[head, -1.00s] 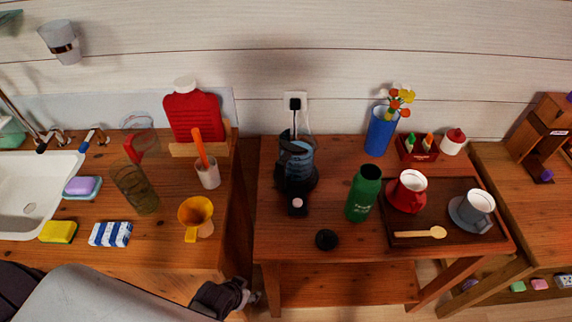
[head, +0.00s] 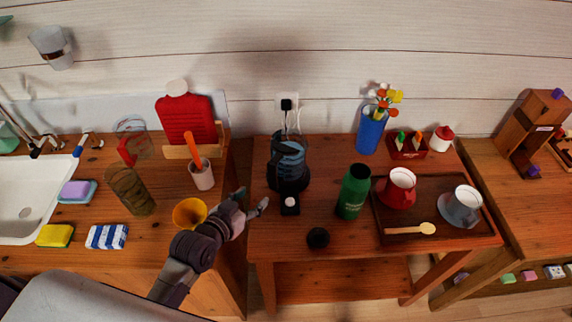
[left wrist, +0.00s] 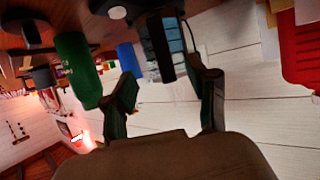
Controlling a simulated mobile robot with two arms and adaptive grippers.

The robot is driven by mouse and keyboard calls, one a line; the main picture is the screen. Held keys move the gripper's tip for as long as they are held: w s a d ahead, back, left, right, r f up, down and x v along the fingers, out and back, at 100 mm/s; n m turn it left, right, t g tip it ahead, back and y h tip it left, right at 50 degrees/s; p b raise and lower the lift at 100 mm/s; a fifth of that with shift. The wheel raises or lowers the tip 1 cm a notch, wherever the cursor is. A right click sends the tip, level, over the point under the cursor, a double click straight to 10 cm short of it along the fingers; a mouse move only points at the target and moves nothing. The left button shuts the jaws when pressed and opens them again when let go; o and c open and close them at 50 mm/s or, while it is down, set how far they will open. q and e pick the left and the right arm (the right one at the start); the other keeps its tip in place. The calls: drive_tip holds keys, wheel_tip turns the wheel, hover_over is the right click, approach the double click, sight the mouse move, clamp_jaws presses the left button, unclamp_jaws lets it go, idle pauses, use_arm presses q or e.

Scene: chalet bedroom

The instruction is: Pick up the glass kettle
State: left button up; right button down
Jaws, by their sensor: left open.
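The glass kettle (head: 290,160) stands upright on its black base on the middle wooden table, near the wall socket. Its glass looks bluish and its handle and base are dark. My left gripper (head: 252,204) is at the left front edge of that table, left of and in front of the kettle, apart from it. In the left wrist view my left gripper (left wrist: 165,95) is open with nothing between its fingers, and the kettle (left wrist: 160,45) shows beyond them, tilted in the picture. My right gripper is not in view.
A green bottle (head: 354,192) stands right of the kettle, and a black round lid (head: 318,238) lies in front. A tray (head: 405,238) holds a red cup and a grey cup. A yellow funnel (head: 189,213) is on the left counter, close to my left arm.

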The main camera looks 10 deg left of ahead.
sight(271, 177)
use_arm(q)
drive_tip(key=x, duration=0.8)
drive_tip(key=shift+p, duration=0.4)
drive_tip(key=shift+w+d+p, duration=0.15)
drive_tip(key=shift+w+p, duration=0.2)
drive_tip(key=shift+w, duration=0.15)
drive_tip(key=x, duration=0.4)
drive_tip(key=shift+w+f+p, duration=0.1)
drive_tip(key=shift+p, duration=0.2)
drive_tip(key=shift+c, duration=1.1)
clamp_jaws()
drive_tip(key=shift+w+r, duration=0.1)
drive_tip(key=shift+r, duration=0.2)
